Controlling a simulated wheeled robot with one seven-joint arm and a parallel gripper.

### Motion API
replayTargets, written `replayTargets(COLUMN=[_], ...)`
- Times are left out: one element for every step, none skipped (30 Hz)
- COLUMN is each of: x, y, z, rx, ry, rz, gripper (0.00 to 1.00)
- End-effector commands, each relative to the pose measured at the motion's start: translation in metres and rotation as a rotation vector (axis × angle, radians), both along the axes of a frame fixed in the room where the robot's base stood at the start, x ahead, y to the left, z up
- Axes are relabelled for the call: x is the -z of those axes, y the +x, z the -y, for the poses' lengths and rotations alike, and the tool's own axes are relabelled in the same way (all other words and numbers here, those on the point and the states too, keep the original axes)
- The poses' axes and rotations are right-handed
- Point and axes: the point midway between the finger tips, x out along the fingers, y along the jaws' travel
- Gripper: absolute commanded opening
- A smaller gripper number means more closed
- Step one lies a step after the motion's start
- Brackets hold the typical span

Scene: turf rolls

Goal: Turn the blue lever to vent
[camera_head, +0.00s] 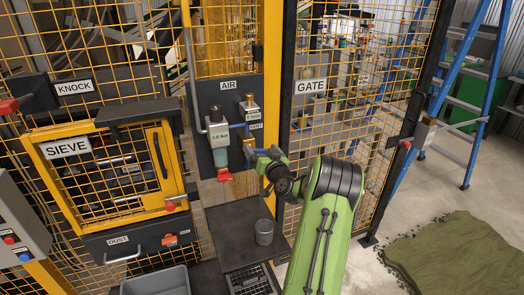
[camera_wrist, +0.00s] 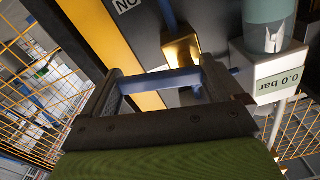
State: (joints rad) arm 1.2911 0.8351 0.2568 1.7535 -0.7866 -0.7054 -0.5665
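The blue lever (camera_wrist: 160,80) runs crosswise between and past the fingertips in the wrist view, below a brass valve body (camera_wrist: 182,48). My gripper (camera_wrist: 162,82) is open, its two fingers wide apart at the lever. Whether a finger touches the lever I cannot tell. In the head view my gripper (camera_head: 256,153) is at the lower right of the dark AIR panel (camera_head: 207,95), just below the brass valve (camera_head: 249,104). A small VENT label (camera_head: 255,126) sits beside the valve. The gripper mostly hides the lever there.
A regulator (camera_head: 219,140) with a gauge (camera_wrist: 279,85) reading 0.0 bar is left of the valve in the head view. A yellow post (camera_head: 272,70) stands right of the panel. A dark shelf (camera_head: 235,230) with a grey cup (camera_head: 264,232) lies below.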

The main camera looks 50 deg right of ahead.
Motion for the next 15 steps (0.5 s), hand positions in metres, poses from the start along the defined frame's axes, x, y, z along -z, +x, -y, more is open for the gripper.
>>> replayTargets(x=[0.0000, 0.0000, -0.0001, -0.0001, -0.0001, 0.0000, -0.0001, -0.0001, -0.0001, 0.0000, 0.0002, 0.0006, 0.0011, 0.0017, 0.0019], y=[-0.0001, -0.0002, -0.0002, -0.0002, -0.0002, -0.0003, -0.0003, -0.0003, -0.0003, -0.0003, -0.0002, 0.0000, 0.0002, 0.0005, 0.0005], z=[0.0000, 0.0000, 0.0000, 0.0000, 0.0000, -0.0001, 0.0000, 0.0000, 0.0000, -0.0001, -0.0001, -0.0002, -0.0003, -0.0004, -0.0005], rx=[0.000, 0.000, 0.000, 0.000, 0.000, 0.000, 0.000, 0.000, 0.000, 0.000, 0.000, -0.001, -0.002, -0.001, -0.001], ry=[0.000, 0.000, -0.001, -0.001, -0.001, -0.001, -0.001, -0.001, -0.001, -0.002, -0.004, -0.013, -0.022, -0.034, -0.055], rz=[0.000, 0.000, -0.001, -0.001, -0.001, -0.001, -0.001, -0.001, -0.001, -0.001, -0.003, -0.006, -0.012, -0.017, -0.030], gripper=[0.77, 0.72, 0.66, 0.62, 0.57, 0.51, 0.46, 0.42, 0.39, 0.39, 0.39, 0.39, 0.39, 0.39, 0.39])
